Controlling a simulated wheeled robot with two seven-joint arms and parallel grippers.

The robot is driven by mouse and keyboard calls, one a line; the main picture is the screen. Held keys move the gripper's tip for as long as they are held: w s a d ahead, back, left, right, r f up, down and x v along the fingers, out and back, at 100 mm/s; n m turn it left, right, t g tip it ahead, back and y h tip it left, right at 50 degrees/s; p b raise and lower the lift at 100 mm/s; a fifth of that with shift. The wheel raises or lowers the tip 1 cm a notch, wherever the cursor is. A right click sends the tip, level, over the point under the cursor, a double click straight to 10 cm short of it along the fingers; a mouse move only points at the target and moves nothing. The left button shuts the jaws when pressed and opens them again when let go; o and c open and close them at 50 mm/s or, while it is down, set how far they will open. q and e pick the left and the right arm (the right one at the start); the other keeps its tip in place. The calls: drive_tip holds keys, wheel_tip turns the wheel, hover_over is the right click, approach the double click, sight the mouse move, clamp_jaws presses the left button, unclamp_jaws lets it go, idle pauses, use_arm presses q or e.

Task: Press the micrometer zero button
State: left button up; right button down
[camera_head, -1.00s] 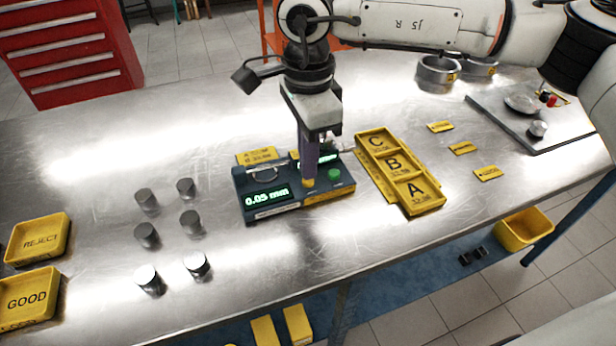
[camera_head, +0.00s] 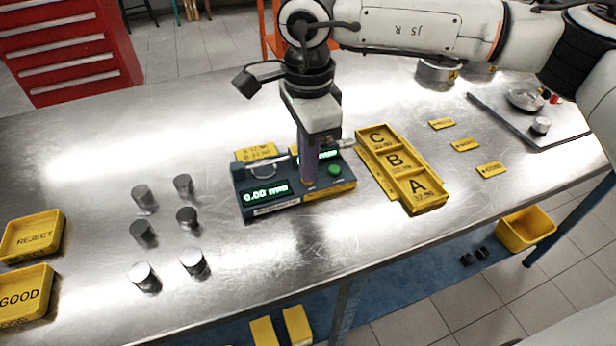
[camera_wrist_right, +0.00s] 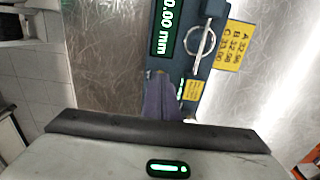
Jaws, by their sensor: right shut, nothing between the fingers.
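The micrometer station (camera_head: 270,205) is a dark block on the steel bench in the head view. Its green display (camera_head: 266,193) reads 0.00 mm, and it also shows in the right wrist view (camera_wrist_right: 168,30). A green button (camera_head: 335,169) sits on its right part, clear of the fingers. My right gripper (camera_head: 308,181) is shut and empty, pointing down with its fingertips at the middle of the station's top. The fingers hide what lies under them, so I cannot tell whether they touch a button there. My left gripper is not in view.
A yellow tray with A, B and C compartments (camera_head: 421,208) stands close to the station's right. Several metal cylinders (camera_head: 187,218) stand to its left. REJECT (camera_head: 33,236) and GOOD (camera_head: 22,294) trays are at the far left. The bench front is clear.

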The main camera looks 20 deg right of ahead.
drive_tip(key=shift+s+f, duration=0.15)
drive_tip(key=shift+f, duration=0.45)
drive_tip(key=shift+r+p, duration=0.65)
drive_tip(key=shift+r, duration=0.4)
drive_tip(key=shift+r+p, duration=1)
drive_tip(key=shift+r, duration=1.05)
